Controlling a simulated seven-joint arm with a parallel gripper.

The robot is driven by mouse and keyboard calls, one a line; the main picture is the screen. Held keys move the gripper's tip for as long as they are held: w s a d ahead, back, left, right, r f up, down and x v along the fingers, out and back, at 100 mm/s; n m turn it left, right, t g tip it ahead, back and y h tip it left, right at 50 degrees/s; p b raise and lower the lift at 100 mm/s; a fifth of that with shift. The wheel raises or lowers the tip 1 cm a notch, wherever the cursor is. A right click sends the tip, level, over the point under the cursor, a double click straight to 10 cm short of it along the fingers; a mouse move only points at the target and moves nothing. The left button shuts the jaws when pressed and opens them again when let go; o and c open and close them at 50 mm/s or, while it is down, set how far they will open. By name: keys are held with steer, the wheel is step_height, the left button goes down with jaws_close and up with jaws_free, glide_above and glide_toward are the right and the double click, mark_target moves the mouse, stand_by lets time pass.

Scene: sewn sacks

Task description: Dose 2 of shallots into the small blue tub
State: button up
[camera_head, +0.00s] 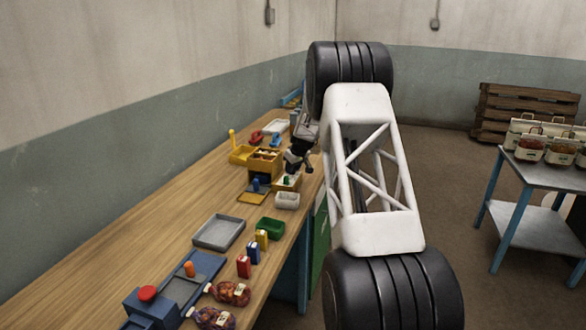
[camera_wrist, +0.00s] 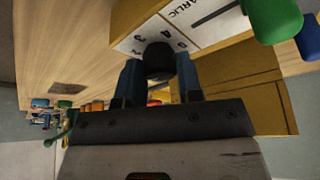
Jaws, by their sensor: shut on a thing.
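In the head view my gripper (camera_head: 298,160) is at the right side of a yellow dispenser (camera_head: 265,157) on the bench. In the wrist view its two blue fingers (camera_wrist: 158,72) are closed around a dark round knob (camera_wrist: 158,55). The knob sits over a white panel (camera_wrist: 205,30) with numbers and lettering that reads "ARLIC", partly cut off. The fingers hide part of the panel. A small blue item (camera_head: 275,140), possibly the small blue tub, stands behind the dispenser. I cannot make out any shallots for certain.
A green knob (camera_wrist: 272,18) and a blue knob (camera_wrist: 308,38) stand close by. A white tub (camera_head: 287,200), green tub (camera_head: 270,227), grey tray (camera_head: 218,233), small boxes (camera_head: 253,252) and filled bags (camera_head: 230,293) lie nearer along the bench.

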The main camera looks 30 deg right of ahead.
steer(key=shift+m+h, duration=0.3)
steer(key=shift+m, duration=0.5)
steer(key=o, duration=0.9)
steer(key=shift+r, duration=0.15)
steer(key=v, duration=0.7)
steer(key=shift+s+r, duration=0.25)
